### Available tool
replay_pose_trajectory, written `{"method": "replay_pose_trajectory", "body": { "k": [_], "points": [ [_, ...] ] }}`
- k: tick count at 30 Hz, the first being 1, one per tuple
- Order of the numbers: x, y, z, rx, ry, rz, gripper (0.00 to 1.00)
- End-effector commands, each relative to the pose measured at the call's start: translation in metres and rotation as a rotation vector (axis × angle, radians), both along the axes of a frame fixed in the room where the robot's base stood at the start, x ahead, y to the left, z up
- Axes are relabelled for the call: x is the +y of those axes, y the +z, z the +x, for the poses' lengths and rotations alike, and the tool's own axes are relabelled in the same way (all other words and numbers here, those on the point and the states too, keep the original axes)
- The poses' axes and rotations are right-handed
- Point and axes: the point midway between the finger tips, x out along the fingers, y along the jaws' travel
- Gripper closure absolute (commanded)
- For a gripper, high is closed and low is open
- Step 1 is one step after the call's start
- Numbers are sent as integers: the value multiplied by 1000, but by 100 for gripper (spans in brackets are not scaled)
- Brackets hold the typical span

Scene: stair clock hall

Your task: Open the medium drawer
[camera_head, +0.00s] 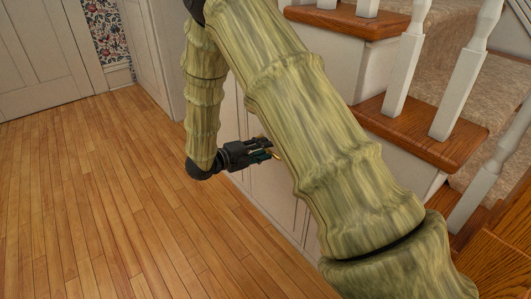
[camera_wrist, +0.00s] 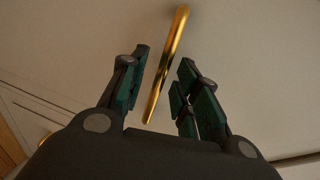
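My gripper (camera_head: 262,152) is beside the pale panelled side of the staircase (camera_head: 268,188) in the head view. In the wrist view my gripper (camera_wrist: 163,85) is open, with its green-padded fingers apart. A slim golden bar handle (camera_wrist: 166,62) runs at a slant across a pale front (camera_wrist: 245,50). Its lower part appears between the fingers, nearer the left one, and its upper end reaches beyond them. I see no clear contact. In the head view my arm hides much of the panelling, so I cannot tell the drawer's outline or whether it is shut.
Dark seams (camera_wrist: 40,105) and a small golden piece (camera_wrist: 44,138) show at the left of the wrist view. Wooden treads (camera_head: 420,130) and white balusters (camera_head: 462,80) rise at the right. The plank floor (camera_head: 90,190) at the left is clear.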

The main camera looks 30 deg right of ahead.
Motion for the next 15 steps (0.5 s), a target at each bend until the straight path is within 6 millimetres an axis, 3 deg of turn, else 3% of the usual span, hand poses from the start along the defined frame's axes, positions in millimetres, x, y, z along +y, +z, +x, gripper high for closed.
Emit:
{"method": "replay_pose_trajectory", "body": {
  "k": [6, 15],
  "points": [
    [-14, -3, 1, 1, -1, 0, 68],
    [-15, -3, 1, 1, 0, 0, 68]
  ]
}}
